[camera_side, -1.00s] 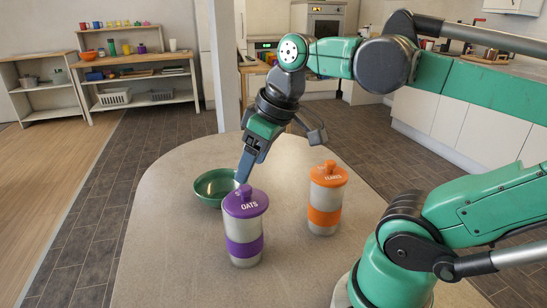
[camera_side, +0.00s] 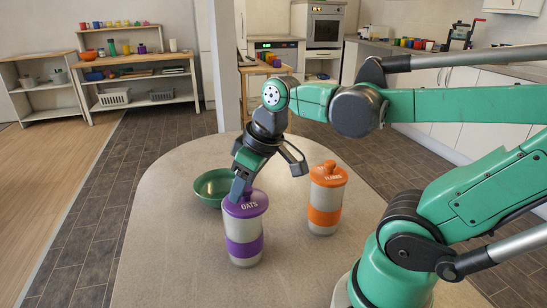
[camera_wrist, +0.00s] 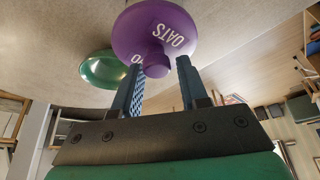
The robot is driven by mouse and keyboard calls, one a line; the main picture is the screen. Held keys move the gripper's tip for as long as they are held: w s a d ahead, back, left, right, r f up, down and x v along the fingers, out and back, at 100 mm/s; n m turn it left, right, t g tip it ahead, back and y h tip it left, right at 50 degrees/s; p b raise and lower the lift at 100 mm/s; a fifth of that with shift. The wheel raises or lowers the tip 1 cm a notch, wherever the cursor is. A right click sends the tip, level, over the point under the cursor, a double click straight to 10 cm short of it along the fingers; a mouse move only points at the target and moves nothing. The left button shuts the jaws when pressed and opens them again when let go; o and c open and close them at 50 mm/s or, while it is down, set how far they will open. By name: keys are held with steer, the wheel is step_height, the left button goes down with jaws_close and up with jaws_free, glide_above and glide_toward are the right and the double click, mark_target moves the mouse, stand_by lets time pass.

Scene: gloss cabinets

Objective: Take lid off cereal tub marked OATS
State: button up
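The OATS tub (camera_side: 243,218) is a pale cylinder with a purple band, standing upright on the table. Its purple lid (camera_side: 238,208) sits on top and also fills the upper middle of the wrist view (camera_wrist: 135,38). My gripper (camera_side: 240,192) is down at the lid's knob. In the wrist view my gripper (camera_wrist: 161,65) is open, with one blue finger on each side of the purple knob (camera_wrist: 156,66). Gaps show between the knob and both fingers. In the side view the fingers hide most of the knob.
An orange-lidded FLAKES tub (camera_side: 324,218) stands to the right on the table (camera_side: 165,255). A green bowl (camera_side: 207,187) sits just behind the OATS tub and also shows in the wrist view (camera_wrist: 100,70). The table's front left is clear.

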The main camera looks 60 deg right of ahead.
jaws_close()
steer(key=shift+r, duration=0.15)
